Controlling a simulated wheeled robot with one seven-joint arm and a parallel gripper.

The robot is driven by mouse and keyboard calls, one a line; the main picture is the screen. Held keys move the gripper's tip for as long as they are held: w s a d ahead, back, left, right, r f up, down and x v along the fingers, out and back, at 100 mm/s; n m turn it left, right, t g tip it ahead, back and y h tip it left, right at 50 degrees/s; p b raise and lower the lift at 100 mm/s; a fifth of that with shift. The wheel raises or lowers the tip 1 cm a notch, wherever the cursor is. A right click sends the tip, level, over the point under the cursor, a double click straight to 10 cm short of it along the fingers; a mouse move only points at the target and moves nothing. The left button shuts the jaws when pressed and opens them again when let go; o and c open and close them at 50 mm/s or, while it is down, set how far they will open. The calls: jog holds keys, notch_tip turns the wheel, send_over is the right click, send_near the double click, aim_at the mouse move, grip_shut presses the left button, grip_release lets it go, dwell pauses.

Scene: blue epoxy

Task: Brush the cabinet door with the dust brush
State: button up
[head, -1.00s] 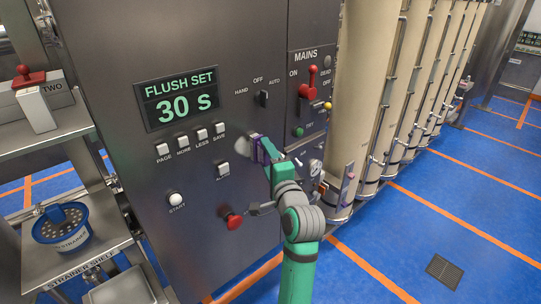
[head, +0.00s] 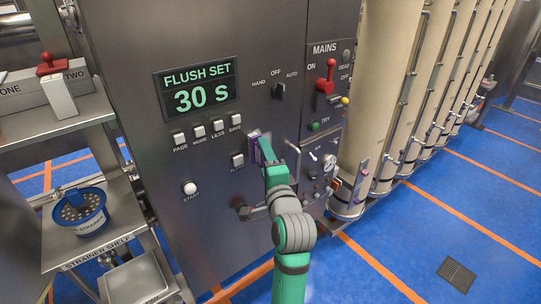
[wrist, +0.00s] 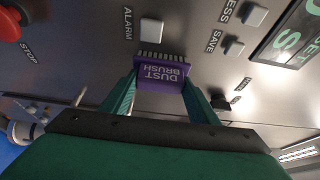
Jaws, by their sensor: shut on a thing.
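The cabinet door is a dark metal panel (head: 215,40) with a lit display and several buttons. The purple dust brush (head: 267,148) is upright against or very near the panel, just right of the alarm button (head: 237,160). In the wrist view, the brush (wrist: 162,78) shows its label upside down, with pale bristles pointing at the panel. My gripper (wrist: 160,84) is shut on the brush's two sides; in the head view, its green fingers (head: 272,156) partly hide the brush. I cannot tell whether the bristles touch.
The red stop knob (wrist: 9,24) is near the brush. The mains switch (head: 330,76) and small fittings are on the right section. A shelf rack (head: 60,126) with a strainer (head: 80,212) stands left. Blue floor (head: 420,235) is open at right.

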jog(key=shift+s+a, duration=0.2)
jog(key=shift+a, duration=0.2)
jog(key=shift+w+d+r, duration=0.7)
jog(key=shift+w+d, duration=2.65)
jog(key=shift+d, duration=1.25)
jog(key=shift+s+a+r, duration=0.25)
jog(key=shift+s+a, duration=0.85)
jog(key=shift+a, duration=0.45)
jog(key=shift+s+a+r, duration=0.2)
jog(key=shift+s+a, duration=0.95)
jog(key=shift+a, duration=0.35)
jog(key=shift+s+a+r, duration=0.25)
jog(key=shift+s+a, duration=0.85)
jog(key=shift+a, duration=0.45)
jog(key=s+d, duration=0.3)
jog(key=s, duration=0.2)
jog(key=shift+d, duration=0.35)
